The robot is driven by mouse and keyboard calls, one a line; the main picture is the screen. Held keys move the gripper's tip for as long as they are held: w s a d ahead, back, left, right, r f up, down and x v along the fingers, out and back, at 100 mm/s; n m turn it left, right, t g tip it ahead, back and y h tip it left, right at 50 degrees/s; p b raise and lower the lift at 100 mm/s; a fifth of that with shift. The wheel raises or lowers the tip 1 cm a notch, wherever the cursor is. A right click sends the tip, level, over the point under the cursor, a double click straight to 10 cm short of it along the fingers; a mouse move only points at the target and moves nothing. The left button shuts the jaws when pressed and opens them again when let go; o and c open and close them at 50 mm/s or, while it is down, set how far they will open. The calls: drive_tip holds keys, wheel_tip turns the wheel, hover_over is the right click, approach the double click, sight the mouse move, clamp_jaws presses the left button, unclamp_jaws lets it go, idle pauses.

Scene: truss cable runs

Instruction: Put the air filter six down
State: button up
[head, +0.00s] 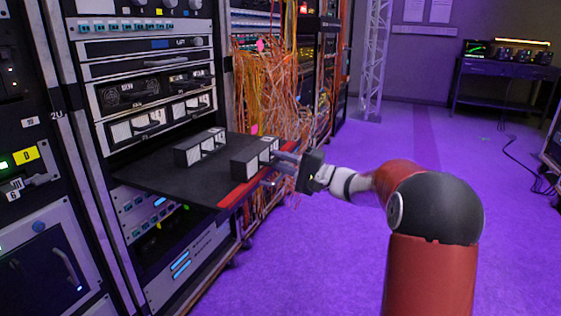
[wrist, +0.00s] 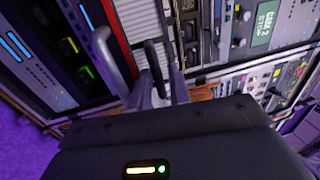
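A dark box-shaped filter unit (head: 250,163) with pale panels sits at the front right of a black pulled-out shelf (head: 160,180), by its red front edge. No number on it can be read. My gripper (head: 280,169) is in front of it, with its two fingers spread apart. In the wrist view a black handle (wrist: 155,66) stands between the fingers, in front of a white ribbed face (wrist: 138,20). I see gaps beside the handle. Whether the unit's underside fully touches the shelf is hard to tell.
A second similar unit (head: 200,147) stands further back on the shelf. Another bay of such units (head: 160,120) is in the rack above. Orange cables (head: 270,85) hang right behind the shelf. The purple floor (head: 300,255) is open to the right.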

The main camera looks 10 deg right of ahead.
drive_tip(key=v, duration=1.2)
wheel_tip(320, 180, up, 5)
drive_tip(key=w+a+t+h, duration=0.2)
drive_tip(key=w+t+h, duration=0.15)
drive_tip(key=h, duration=0.25)
drive_tip(key=s+r+t+h, duration=0.15)
drive_tip(key=s+h, duration=0.35)
drive_tip(key=h, duration=0.5)
drive_tip(key=s+a+f+n+g+p, duration=0.1)
drive_tip(key=s+a+f+n+g, duration=0.1)
drive_tip(key=s, duration=0.7)
drive_tip(key=s+a+f+n+g+p, duration=0.2)
drive_tip(key=s+f+g, duration=0.3)
drive_tip(key=s, duration=0.5)
drive_tip(key=s+a+f+n+g+p, duration=0.1)
drive_tip(key=s+a+f+n+g, duration=0.2)
drive_tip(key=s, duration=0.7)
drive_tip(key=shift+a+f+g, duration=0.35)
drive_tip(key=shift+g, duration=0.25)
drive_tip(key=shift+s, duration=0.15)
